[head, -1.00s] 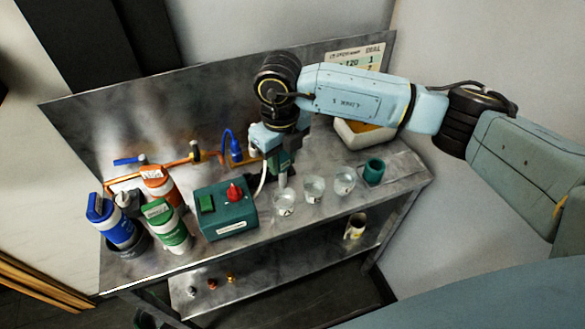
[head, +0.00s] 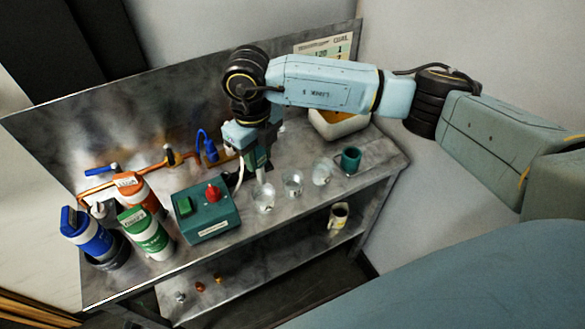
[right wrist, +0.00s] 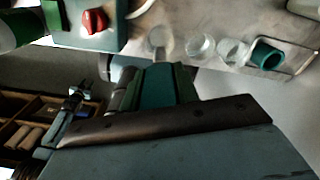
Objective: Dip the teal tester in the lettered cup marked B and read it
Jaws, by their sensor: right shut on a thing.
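My right gripper (head: 257,148) is shut on the teal tester (head: 259,160) and holds it tip down over the bench. The tester also shows in the right wrist view (right wrist: 160,86). Three clear cups stand in a row: a left cup (head: 264,200), a middle cup (head: 292,184) and a right cup (head: 321,173). The tester's pale tip is at the left cup's rim in the head view; I cannot tell whether it is inside or touches liquid. The cups carry small dark marks, too small to read. The tester's display cannot be seen. My left gripper is out of view.
A teal round holder (head: 351,158) stands right of the cups. A green box (head: 207,213) with a red knob is close on the left, beside several bottles (head: 147,236). A white bin (head: 338,125) is behind. A mug (head: 338,217) sits on the lower shelf.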

